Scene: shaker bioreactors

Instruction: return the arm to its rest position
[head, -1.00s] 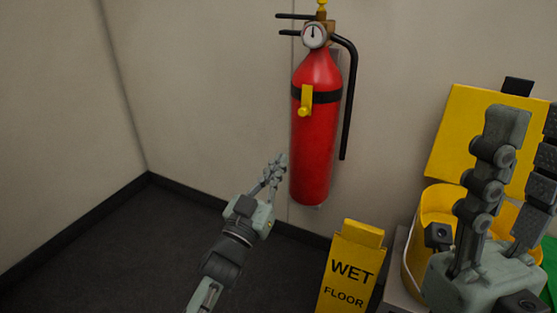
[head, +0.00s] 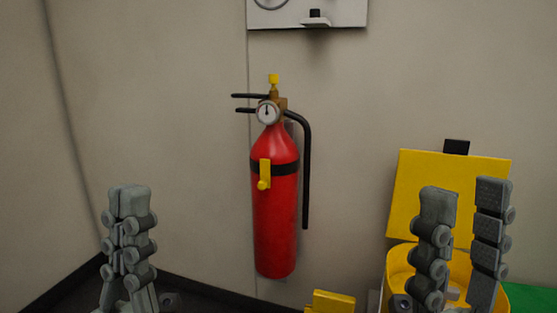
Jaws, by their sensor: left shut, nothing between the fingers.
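My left gripper (head: 130,192) stands at the lower left with its fingers pointing up and closed together, holding nothing. My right gripper (head: 465,188) stands at the lower right with its fingers pointing up and a clear gap between them. The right gripper is in front of a yellow container and hides part of it. The palms and most of both arms are below the bottom edge of the view.
A red fire extinguisher (head: 275,220) hangs on the wall between the grippers. The yellow container (head: 398,262) has its lid (head: 400,195) raised. The top of a yellow sign (head: 330,302) shows at the bottom. A pale panel (head: 340,15) is on the wall above.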

